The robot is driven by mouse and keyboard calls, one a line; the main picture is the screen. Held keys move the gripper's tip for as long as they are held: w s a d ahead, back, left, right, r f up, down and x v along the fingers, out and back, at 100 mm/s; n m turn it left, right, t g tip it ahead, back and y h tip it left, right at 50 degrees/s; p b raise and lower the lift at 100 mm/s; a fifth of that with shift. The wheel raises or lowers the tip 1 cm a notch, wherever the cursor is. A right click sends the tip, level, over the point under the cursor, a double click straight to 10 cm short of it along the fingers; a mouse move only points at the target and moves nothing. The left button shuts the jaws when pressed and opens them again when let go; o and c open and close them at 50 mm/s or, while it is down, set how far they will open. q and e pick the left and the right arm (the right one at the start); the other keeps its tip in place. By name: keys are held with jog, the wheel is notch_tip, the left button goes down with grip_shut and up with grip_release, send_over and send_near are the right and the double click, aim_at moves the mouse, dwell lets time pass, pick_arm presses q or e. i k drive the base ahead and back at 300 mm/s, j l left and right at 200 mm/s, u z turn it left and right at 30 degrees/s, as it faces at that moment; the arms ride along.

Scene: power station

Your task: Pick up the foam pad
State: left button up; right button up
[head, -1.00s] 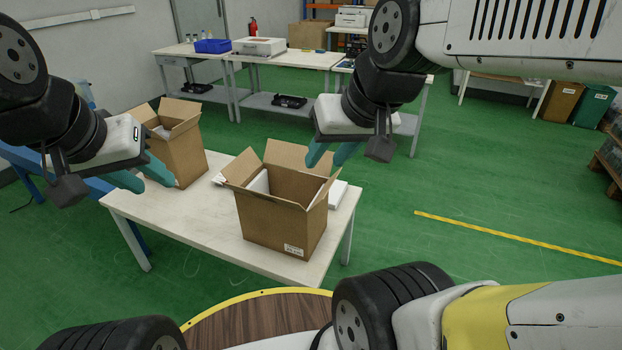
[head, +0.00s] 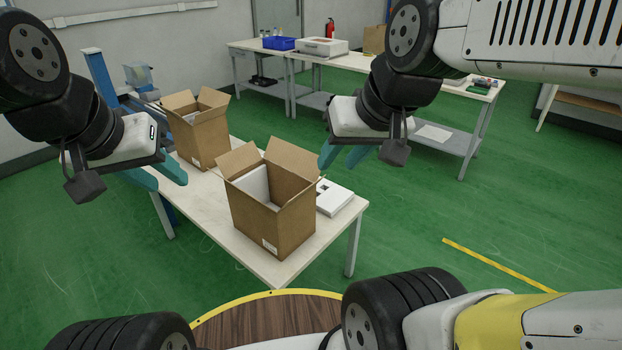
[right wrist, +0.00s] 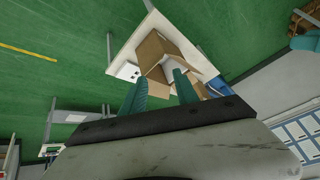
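A white flat foam pad (head: 336,197) with dark cut-outs lies on the table to the right of the near open cardboard box (head: 268,221). It also shows in the right wrist view (right wrist: 124,71). Another white sheet (head: 256,184) stands upright inside the near box, against its left wall. My left gripper (head: 160,175) is open and empty, left of the near box in the head view. My right gripper (head: 340,158) is open and empty. It appears above and behind the pad in the head view, and its two teal fingers are apart in the right wrist view (right wrist: 160,92).
Both boxes stand on a white table (head: 190,205); the second open box (head: 203,141) is at its far left end. A workbench (head: 360,68) with a blue bin (head: 279,43) stands behind. The green floor right of the table is clear.

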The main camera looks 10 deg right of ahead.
aim_at(336, 196)
jog(key=i+l+u, duration=0.15)
jog(key=l, duration=0.25)
jog(key=i+l+u, duration=0.15)
jog(key=l, duration=0.3)
jog(key=i+l+u, duration=0.15)
jog(key=l, duration=0.25)
jog(key=i+l+u, duration=0.1)
jog(key=i+l, duration=0.5)
jog(key=l, duration=0.1)
